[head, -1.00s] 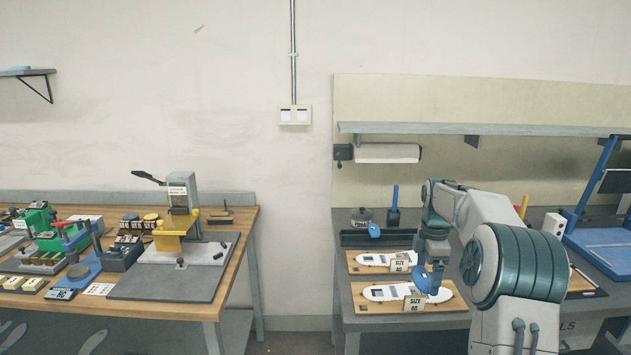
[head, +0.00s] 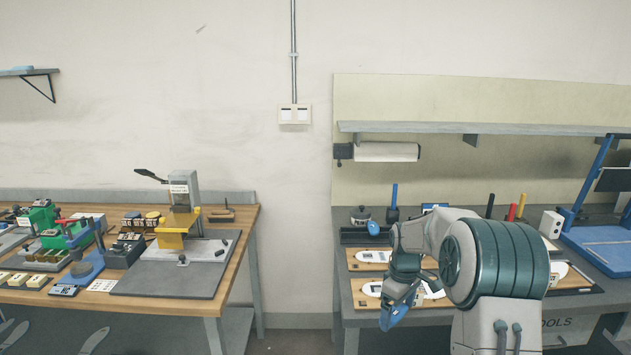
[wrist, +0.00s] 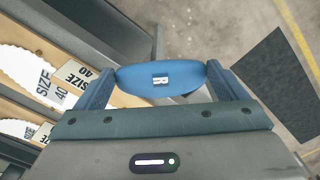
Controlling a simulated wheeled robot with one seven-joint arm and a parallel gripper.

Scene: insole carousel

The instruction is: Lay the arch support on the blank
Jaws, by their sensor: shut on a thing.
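My gripper (head: 396,312) is shut on a blue arch support (wrist: 160,78) marked "R", which spans between the two fingers in the wrist view. In the head view the gripper hangs in front of the right bench's near edge, its fingers pointing down.
Another blue piece (head: 373,229) sits at the dark tray (head: 352,236) behind the boards. A paper roll (head: 388,152) hangs under the shelf. The left bench (head: 225,255) carries a press and several small fixtures. Open floor (head: 290,342) lies between the benches.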

